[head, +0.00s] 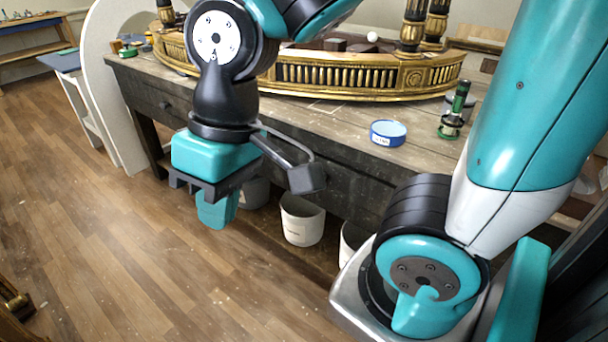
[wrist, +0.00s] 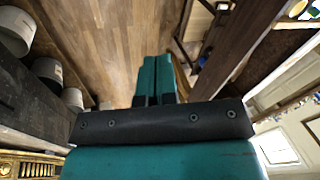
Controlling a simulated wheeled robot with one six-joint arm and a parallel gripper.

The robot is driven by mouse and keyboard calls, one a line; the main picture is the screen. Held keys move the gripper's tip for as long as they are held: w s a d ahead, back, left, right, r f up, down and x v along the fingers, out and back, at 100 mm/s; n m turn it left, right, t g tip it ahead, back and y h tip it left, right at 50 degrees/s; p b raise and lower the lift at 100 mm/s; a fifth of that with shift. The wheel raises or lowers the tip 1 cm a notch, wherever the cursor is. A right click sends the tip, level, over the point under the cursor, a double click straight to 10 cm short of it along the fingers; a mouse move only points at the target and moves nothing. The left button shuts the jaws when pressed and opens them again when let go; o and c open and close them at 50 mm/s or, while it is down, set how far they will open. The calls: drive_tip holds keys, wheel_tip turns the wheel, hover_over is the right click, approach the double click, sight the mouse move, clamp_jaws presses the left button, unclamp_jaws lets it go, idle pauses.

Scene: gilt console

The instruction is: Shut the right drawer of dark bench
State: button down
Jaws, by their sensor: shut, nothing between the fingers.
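The dark bench (head: 335,118) runs across the head view, with a worn wooden top and a dark front. A small knob (head: 164,105) shows on the left part of its front. The right part of the front is partly hidden behind my arm, and I cannot make out how far the right drawer stands open. My gripper (head: 217,222) points down in front of the bench, apart from it, above the floor. Its teal fingers are together and empty, as the wrist view (wrist: 155,72) also shows.
A gilt console piece (head: 350,75), a blue-rimmed round tin (head: 388,133) and a green bottle (head: 455,112) stand on the bench. Pale pots (head: 301,220) stand beneath it. The wooden floor (head: 110,250) on the left is clear.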

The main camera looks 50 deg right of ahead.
drive_tip(key=w+d+f+m+h+b, duration=0.5)
drive_tip(key=w+d+f+m, duration=0.85)
drive_tip(key=m, duration=0.55)
drive_tip(key=w+d+f+m+g+h+b, duration=0.1)
drive_tip(key=d+f+m, duration=0.4)
drive_tip(key=d, duration=0.3)
drive_tip(key=w+d+f+m+g+h+b, duration=0.1)
drive_tip(key=d+f+m+h, duration=0.1)
drive_tip(key=d+f+m, duration=0.2)
drive_tip(key=w+d+f+m+g+h+b, duration=0.1)
drive_tip(key=d+f+m, duration=0.4)
drive_tip(key=d+m, duration=0.3)
drive_tip(key=shift+d+f+h, duration=0.3)
drive_tip(key=shift+d+f, duration=0.05)
drive_tip(key=shift+d, duration=1.75)
